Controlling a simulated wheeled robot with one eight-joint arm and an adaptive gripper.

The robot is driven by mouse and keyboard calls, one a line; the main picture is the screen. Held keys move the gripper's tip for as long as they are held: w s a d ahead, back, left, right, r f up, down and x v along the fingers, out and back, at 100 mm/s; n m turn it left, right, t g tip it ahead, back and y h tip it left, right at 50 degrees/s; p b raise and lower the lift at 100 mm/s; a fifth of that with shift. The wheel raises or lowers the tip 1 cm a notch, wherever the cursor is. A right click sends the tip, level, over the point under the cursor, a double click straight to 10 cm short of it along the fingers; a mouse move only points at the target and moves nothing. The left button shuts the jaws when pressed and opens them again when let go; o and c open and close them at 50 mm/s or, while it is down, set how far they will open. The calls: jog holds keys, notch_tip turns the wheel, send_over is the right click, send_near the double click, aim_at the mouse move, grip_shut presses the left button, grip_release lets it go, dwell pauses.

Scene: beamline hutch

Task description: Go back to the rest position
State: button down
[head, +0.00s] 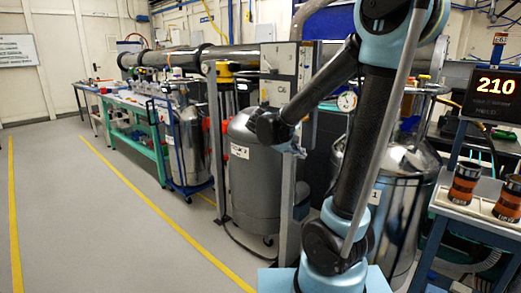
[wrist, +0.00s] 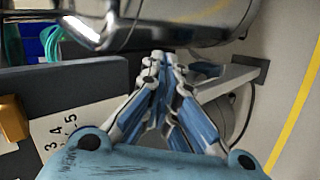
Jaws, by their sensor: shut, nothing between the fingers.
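My gripper (wrist: 163,62) is shut and empty in the wrist view, its blue and grey fingers drawn together to a point. A shiny metal body (wrist: 170,22) fills the top of that view, just beyond the fingertips; I cannot tell whether they touch it. In the head view my arm rises from its blue base, bends at the top and reaches down to the left. My gripper is small there (head: 295,150), in front of the grey tank (head: 253,175), and its fingers are hard to make out.
Steel tanks stand left (head: 188,145) and right (head: 405,200). A long pipe (head: 230,58) runs behind. A bench (head: 135,135) lines the left. At right, a display (head: 495,92) reads 210 above two orange-black cylinders (head: 465,182). The floor (head: 100,220) at left is clear, with yellow lines.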

jog(key=s+d+f+m+g+y, duration=0.35)
jog(key=s+d, duration=0.25)
jog(key=s, duration=0.6)
jog(key=s+a+f+m+y, duration=0.2)
jog(key=s+f+y, duration=0.3)
jog(key=s, duration=0.8)
jog(key=shift+s+a+f+m, duration=0.2)
jog(key=shift+f+m, duration=0.15)
jog(key=shift+f, duration=0.9)
